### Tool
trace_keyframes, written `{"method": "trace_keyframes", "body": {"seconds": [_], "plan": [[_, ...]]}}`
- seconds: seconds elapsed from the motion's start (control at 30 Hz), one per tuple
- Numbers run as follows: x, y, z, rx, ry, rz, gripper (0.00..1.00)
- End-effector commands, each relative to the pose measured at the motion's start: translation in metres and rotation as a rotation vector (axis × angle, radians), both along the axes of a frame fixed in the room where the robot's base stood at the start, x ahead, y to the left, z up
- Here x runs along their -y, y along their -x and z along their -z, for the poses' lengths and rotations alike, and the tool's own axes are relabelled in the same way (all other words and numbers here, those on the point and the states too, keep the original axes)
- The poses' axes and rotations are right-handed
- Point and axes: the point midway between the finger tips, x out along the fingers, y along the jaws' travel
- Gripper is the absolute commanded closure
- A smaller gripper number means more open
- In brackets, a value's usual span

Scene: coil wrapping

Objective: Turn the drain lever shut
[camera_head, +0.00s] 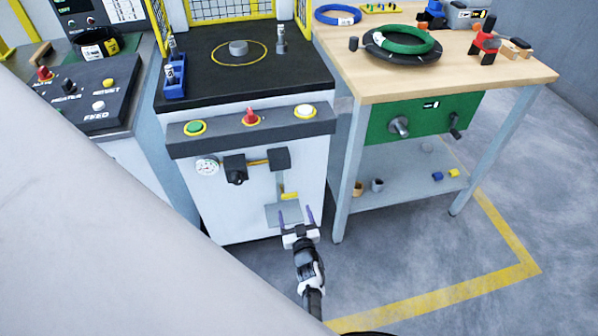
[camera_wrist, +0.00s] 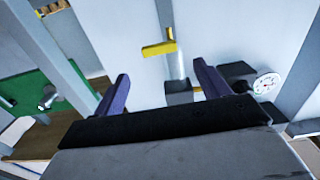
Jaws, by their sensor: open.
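The yellow drain lever (camera_head: 290,196) is low on the front of the white cabinet, at the lower end of a thin pipe under a dark block (camera_head: 279,159). In the wrist view the lever (camera_wrist: 158,49) is a yellow bar with a short upright part beside the pipe. It lies ahead of and between my fingers in that picture. My gripper (camera_head: 296,216) has purple fingers and is open and empty, just in front of the cabinet and a little below the lever. The fingers (camera_wrist: 161,72) also show spread in the wrist view. No contact with the lever is visible.
A pressure gauge (camera_head: 207,167) and a black knob (camera_head: 236,169) sit left of the pipe. A workbench (camera_head: 460,75) with a lower shelf stands right. Open floor (camera_head: 420,260) lies in front of it.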

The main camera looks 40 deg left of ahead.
Motion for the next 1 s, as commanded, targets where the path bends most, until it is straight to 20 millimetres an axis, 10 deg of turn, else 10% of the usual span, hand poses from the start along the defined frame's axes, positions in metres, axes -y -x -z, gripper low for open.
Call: {"method": "trace_keyframes", "body": {"seconds": [0.4,1.0], "plan": [[0.047,0.040,0.000,-0.001,0.001,0.000,0.25],[0.049,0.042,0.000,0.001,0.001,-0.001,0.25]]}}
